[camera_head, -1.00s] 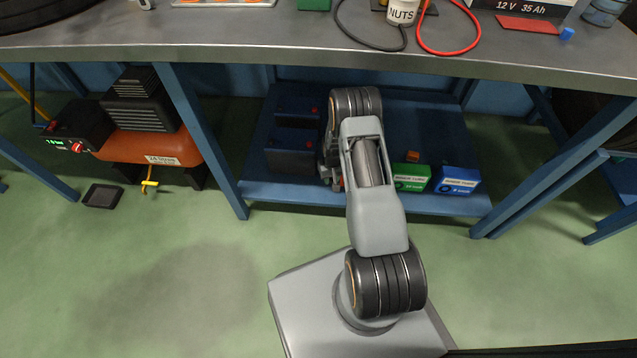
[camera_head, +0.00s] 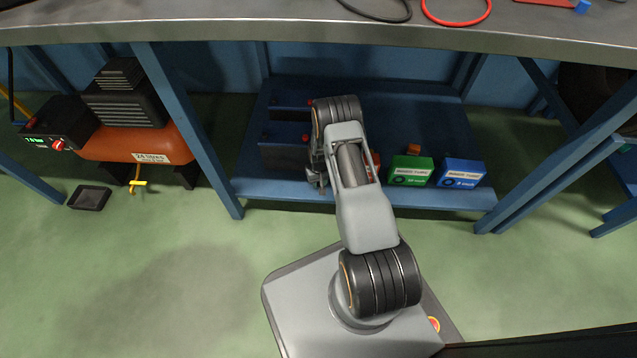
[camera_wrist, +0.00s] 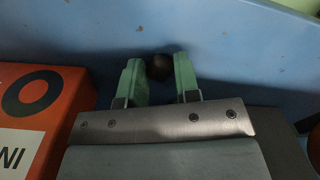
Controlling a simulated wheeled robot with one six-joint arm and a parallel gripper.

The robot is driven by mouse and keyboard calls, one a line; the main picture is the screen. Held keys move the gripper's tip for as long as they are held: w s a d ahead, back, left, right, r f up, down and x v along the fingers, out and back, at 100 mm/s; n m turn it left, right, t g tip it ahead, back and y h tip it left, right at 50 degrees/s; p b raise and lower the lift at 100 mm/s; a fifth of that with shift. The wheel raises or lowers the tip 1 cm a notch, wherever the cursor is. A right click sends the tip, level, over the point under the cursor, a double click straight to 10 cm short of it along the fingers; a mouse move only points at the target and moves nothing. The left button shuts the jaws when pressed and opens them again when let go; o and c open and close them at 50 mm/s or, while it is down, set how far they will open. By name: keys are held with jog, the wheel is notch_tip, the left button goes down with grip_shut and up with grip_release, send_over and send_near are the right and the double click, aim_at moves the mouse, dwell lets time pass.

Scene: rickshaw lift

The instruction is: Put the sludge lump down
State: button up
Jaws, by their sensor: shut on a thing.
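The sludge lump (camera_wrist: 159,67) is a small, dark brown, roundish piece in the wrist view. My gripper (camera_wrist: 158,78) has two pale green fingers, and they are shut on the lump near their tips. A blue surface (camera_wrist: 225,55) lies behind the lump; I cannot tell whether the lump touches it. In the head view my arm reaches toward the lower shelf under the bench, and its own links hide the gripper and the lump.
The blue lower shelf (camera_head: 420,197) holds a green box (camera_head: 411,171), a blue box (camera_head: 461,173) and dark batteries (camera_head: 285,153). An orange box (camera_wrist: 42,115) stands left of my gripper. An orange compressor (camera_head: 135,146) and a small black tray (camera_head: 88,197) are at left. Front floor is clear.

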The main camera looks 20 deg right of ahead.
aim_at(319, 183)
jog(key=shift+f, duration=0.1)
jog(key=o, duration=0.9)
jog(key=shift+r+p, duration=1.8)
jog(key=shift+r, duration=2.15)
